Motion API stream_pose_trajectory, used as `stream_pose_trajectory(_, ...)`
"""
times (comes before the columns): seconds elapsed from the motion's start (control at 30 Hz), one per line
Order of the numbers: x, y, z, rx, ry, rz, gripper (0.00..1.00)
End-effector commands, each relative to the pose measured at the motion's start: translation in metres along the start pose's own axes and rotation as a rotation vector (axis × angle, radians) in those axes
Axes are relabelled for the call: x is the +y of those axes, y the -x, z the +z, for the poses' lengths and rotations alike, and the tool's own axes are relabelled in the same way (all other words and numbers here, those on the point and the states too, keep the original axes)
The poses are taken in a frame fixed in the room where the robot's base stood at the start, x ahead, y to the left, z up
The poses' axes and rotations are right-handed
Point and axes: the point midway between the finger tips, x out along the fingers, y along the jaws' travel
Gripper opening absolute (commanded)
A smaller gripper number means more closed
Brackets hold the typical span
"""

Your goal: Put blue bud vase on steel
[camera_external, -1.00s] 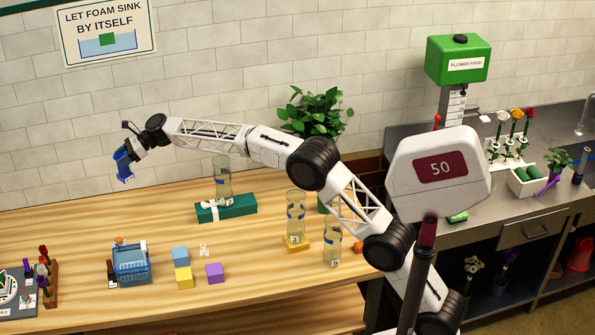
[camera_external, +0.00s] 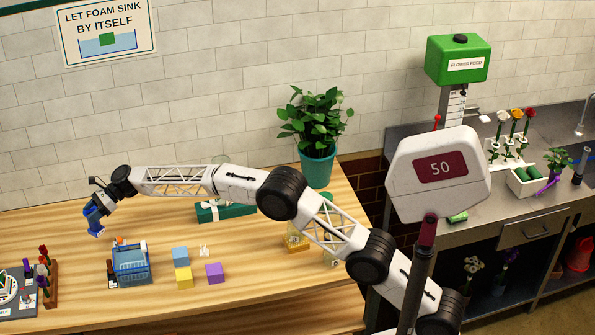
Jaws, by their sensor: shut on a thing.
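My gripper (camera_external: 95,213) is at the left end of the outstretched arm, above the back left of the wooden table. It is shut on a small blue thing (camera_external: 96,227), which I take to be the blue bud vase. It is held tilted; its outline and the fingertips are too small to tell apart. The steel counter (camera_external: 550,205) with a sink is at the far right, beyond the arm's base side, far from my gripper.
A blue basket (camera_external: 133,268), several coloured blocks (camera_external: 215,273) and a flower rack (camera_external: 48,282) stand on the table.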

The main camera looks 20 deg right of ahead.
Motion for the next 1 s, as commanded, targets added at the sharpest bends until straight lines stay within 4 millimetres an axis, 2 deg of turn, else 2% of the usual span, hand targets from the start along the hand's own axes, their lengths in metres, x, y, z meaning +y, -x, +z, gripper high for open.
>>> stream_pose_trajectory(0.27,0.000,0.000,-0.002,0.000,0.000,0.000,0.00)
stream_pose_trajectory(0.7,0.000,-0.017,-0.042,0.000,-0.001,0.000,0.00)
stream_pose_trajectory(1.0,0.000,-0.018,-0.045,-0.001,0.001,-0.001,0.00)
